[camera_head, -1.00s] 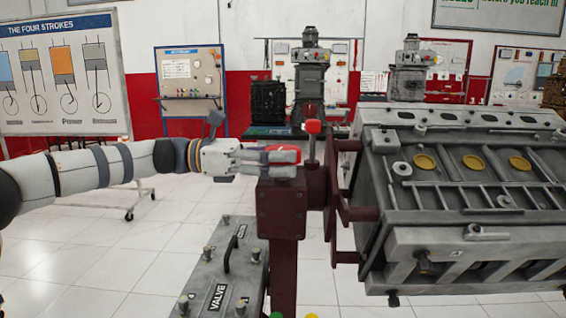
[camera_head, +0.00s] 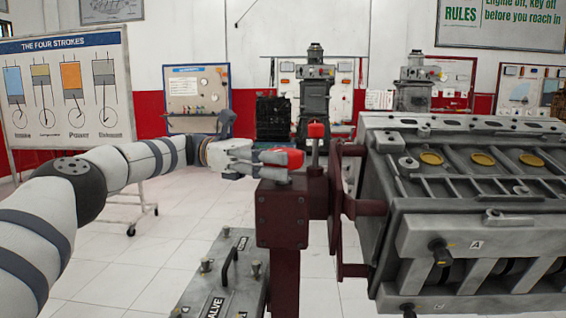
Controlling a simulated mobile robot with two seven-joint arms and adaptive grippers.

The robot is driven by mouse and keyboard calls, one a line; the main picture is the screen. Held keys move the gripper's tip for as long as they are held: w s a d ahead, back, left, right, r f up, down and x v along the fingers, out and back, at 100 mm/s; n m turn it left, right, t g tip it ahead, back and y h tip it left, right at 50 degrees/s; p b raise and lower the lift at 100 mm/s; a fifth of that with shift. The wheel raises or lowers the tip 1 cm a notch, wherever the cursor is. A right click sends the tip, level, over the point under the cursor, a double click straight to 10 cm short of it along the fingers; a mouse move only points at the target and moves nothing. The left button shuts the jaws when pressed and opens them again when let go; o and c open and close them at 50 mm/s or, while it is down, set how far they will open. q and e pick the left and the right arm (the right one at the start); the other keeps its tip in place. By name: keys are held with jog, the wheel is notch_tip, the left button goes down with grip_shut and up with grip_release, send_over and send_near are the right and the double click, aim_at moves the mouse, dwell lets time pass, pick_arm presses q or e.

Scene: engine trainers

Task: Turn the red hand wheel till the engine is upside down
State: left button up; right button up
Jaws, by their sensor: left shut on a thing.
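The grey engine (camera_head: 445,215) is at the right, held by a dark red stand (camera_head: 283,220). Its upper face, with several yellow discs, slopes towards me, and a side marked "A" shows below it. The red hand wheel (camera_head: 297,158) shows only as a small red part at the head of the stand; the rest is hidden by my gripper. My left gripper (camera_head: 276,161) reaches in from the left and is shut on the red part. A short upright pin with a red top (camera_head: 316,131) stands just right of it, apart from the fingers. My right gripper is not in view.
A grey box marked "VALVE" (camera_head: 225,285) with a handle stands low, left of the stand. A Four Strokes board (camera_head: 70,90) is behind my left arm. Grey machines (camera_head: 315,100) stand at the back. Open white floor lies between.

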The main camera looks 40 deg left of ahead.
aim_at(284, 149)
pick_arm(q)
jog(key=shift+f, duration=0.25)
jog(key=o, duration=1.2)
jog(key=shift+d, duration=0.1)
jog(key=shift+r, duration=0.1)
notch_tip(284, 149, up, 9)
jog(key=shift+r, duration=0.5)
jog(key=shift+r, duration=0.1)
